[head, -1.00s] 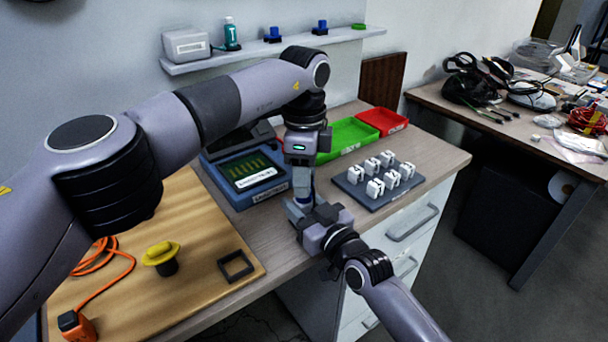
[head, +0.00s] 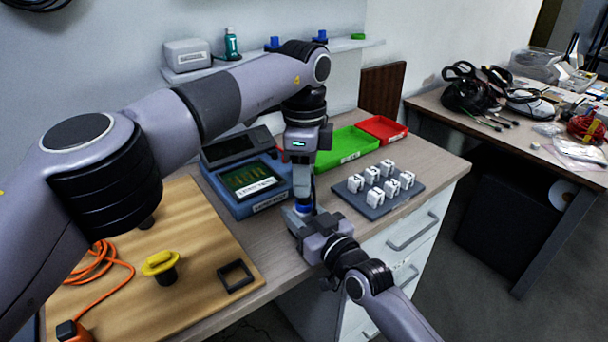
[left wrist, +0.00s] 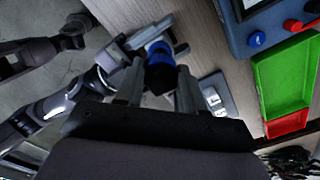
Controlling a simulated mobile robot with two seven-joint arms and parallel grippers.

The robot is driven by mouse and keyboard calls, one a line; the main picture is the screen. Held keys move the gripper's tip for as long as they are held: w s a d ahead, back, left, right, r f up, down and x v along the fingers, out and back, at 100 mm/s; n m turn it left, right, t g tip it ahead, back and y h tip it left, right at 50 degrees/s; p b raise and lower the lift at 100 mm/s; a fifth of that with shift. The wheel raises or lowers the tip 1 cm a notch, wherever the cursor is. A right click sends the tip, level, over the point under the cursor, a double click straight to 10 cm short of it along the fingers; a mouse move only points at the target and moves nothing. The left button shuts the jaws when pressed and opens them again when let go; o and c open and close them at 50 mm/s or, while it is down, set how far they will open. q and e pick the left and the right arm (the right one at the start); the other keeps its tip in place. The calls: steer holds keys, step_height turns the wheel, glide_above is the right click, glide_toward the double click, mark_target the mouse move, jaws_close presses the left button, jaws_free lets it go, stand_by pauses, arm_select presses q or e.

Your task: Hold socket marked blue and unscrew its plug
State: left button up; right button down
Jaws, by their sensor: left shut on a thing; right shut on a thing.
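A blue part, the blue-marked socket (head: 304,209), is between my two grippers above the table's front edge; it also shows in the left wrist view (left wrist: 158,50). My left gripper (head: 303,196) points down from above. In the left wrist view its fingers (left wrist: 160,88) are shut on the dark piece, the plug (left wrist: 157,78), in line with the blue part. My right gripper (head: 299,219) comes from the front right and is shut on the blue-marked socket from the side. The fingers hide much of both parts, and I cannot see the thread between them.
A blue tester box (head: 270,199), a green tray (head: 350,143), a red tray (head: 390,128) and a grey block rack (head: 412,196) stand close behind. A yellow-topped plug (head: 160,263) and black square frame (head: 235,276) are on the wooden board (head: 190,310).

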arm_select(q)
steer(key=shift+r, duration=1.9)
arm_select(e)
steer(key=c, duration=0.5)
jaws_free()
steer(key=shift+s+d, duration=0.1)
